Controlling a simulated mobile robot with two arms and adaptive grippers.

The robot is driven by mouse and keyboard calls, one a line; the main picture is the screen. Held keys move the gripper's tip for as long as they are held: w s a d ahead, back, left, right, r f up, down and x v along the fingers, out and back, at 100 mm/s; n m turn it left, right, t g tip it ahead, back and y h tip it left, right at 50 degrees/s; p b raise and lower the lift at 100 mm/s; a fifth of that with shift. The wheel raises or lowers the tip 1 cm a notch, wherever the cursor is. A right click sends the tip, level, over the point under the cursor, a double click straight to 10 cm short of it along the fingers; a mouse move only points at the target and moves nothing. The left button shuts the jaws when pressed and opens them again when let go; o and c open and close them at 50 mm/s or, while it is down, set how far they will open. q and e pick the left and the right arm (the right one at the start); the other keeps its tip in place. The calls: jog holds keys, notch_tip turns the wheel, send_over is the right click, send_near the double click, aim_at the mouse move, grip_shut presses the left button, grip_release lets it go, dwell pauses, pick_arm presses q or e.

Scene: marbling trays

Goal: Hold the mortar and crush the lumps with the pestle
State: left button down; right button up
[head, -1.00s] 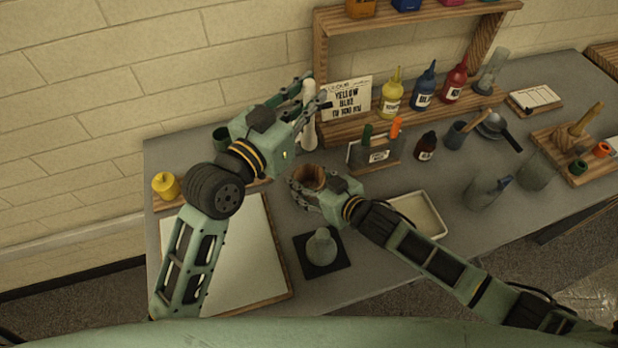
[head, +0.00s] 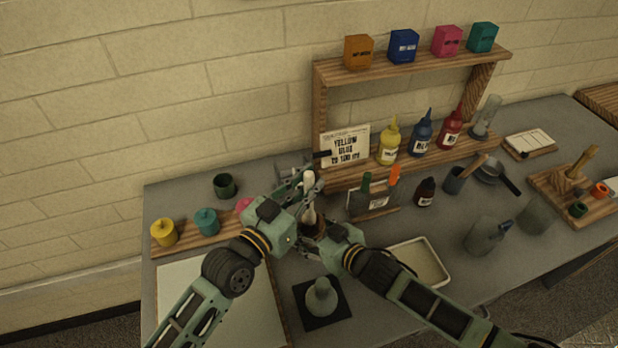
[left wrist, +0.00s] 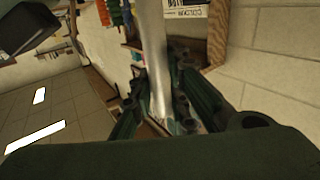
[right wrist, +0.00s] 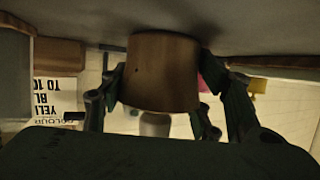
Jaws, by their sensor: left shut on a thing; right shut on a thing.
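The pestle (head: 309,212) is pale and stands roughly upright. My left gripper (head: 299,186) is shut on it; in the left wrist view the pale shaft (left wrist: 154,60) runs between the fingers. The mortar (head: 313,229) is a brown wooden cup. My right gripper (head: 312,240) is shut around its sides, and in the right wrist view the brown wall (right wrist: 160,75) sits between the fingers. The pestle's lower end is at the mortar's mouth; I cannot tell how deep it sits. The lumps are hidden inside.
A black pad (head: 338,311) with a grey-green flask (head: 321,296) stands just in front. A cream tray (head: 433,285) lies to the right. A holder with green and orange handles (head: 371,204) stands close behind. Yellow (head: 164,233) and teal (head: 206,222) jars stand at left.

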pick_arm(q)
jog(key=shift+f, duration=2.7)
jog(key=c, duration=2.4)
grip_release()
grip_shut()
jog(key=shift+f, duration=0.6)
